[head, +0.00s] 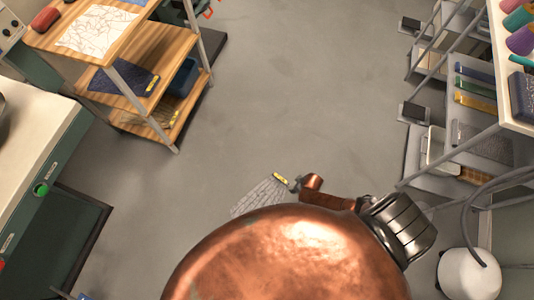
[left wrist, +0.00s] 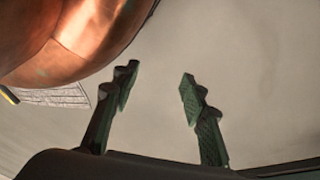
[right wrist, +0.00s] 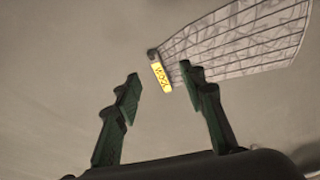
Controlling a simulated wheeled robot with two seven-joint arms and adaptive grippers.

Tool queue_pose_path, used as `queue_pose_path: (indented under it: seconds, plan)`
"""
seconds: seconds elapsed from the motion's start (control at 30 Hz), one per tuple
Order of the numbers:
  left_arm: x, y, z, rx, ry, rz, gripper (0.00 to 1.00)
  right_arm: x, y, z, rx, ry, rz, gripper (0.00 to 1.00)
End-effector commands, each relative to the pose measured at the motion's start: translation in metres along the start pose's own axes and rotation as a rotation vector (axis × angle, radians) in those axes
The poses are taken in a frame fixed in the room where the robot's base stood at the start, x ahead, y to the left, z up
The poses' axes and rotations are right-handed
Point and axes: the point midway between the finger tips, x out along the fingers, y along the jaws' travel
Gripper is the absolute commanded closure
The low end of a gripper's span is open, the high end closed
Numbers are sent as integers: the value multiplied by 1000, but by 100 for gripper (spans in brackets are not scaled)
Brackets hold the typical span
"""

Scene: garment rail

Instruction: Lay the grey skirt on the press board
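The grey skirt (head: 262,196), pale with dark grid lines and a yellow tag, shows partly in the head view, where my copper body covers its lower part. I cannot tell whether it hangs or lies on something. In the right wrist view the skirt (right wrist: 240,42) fans out to the upper right, its tag just beyond my fingertips. My right gripper (right wrist: 158,79) is open and empty. My left gripper (left wrist: 158,82) is open and empty, with the skirt (left wrist: 55,96) at its view's left edge. I cannot identify the press board with certainty.
A cream-topped bench (head: 35,125) with a green button stands at left. A wooden shelf unit (head: 180,42) beside it holds folded cloths, one dark blue (head: 128,82). Racks with coloured items (head: 474,88) and a white round container (head: 468,275) stand at right. The middle floor is clear.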

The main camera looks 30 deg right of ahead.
Motion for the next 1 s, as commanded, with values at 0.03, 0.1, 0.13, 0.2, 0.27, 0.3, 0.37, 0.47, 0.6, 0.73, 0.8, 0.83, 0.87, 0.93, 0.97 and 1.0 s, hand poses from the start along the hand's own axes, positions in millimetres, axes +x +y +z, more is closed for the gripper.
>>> queue_pose_path:
  seconds: [0.03,0.1,0.13,0.2,0.27,0.3,0.37,0.47,0.6,0.73,0.8,0.83,0.87,0.93,0.97,1.0]
  plan:
    - [14,6,-6,-7,13,14,60,27,2,-23,-26,0,-11,62]
    - [15,16,-27,-16,43,34,60,42,1,-56,-46,-5,-26,62]
    - [14,20,-35,-19,55,43,60,48,0,-67,-55,-9,-32,62]
    - [11,29,-55,-26,83,63,60,63,-2,-88,-73,-30,-44,62]
    - [7,36,-71,-34,106,80,60,74,-3,-100,-87,-58,-52,62]
    - [2,40,-82,-39,121,91,60,82,-4,-104,-95,-78,-55,62]
    - [-5,45,-96,-45,141,107,60,92,-3,-108,-105,-113,-56,62]
    - [-18,53,-117,-54,172,131,60,104,1,-106,-113,-171,-50,62]
    - [-36,58,-138,-61,202,152,60,111,9,-100,-115,-234,-36,62]
    - [-44,60,-148,-63,222,161,60,113,13,-97,-114,-262,-28,62]
    - [-42,59,-150,-63,237,160,60,116,14,-95,-113,-267,-26,62]
    - [-39,59,-150,-62,246,159,60,119,14,-94,-112,-268,-25,62]
    - [-36,59,-150,-61,255,158,60,121,14,-93,-112,-268,-25,62]
    - [-30,58,-151,-60,278,155,60,127,14,-92,-113,-269,-25,62]
    - [-28,57,-151,-59,286,154,60,129,14,-91,-113,-268,-26,62]
    - [-26,57,-151,-59,297,153,60,131,14,-90,-113,-268,-26,62]
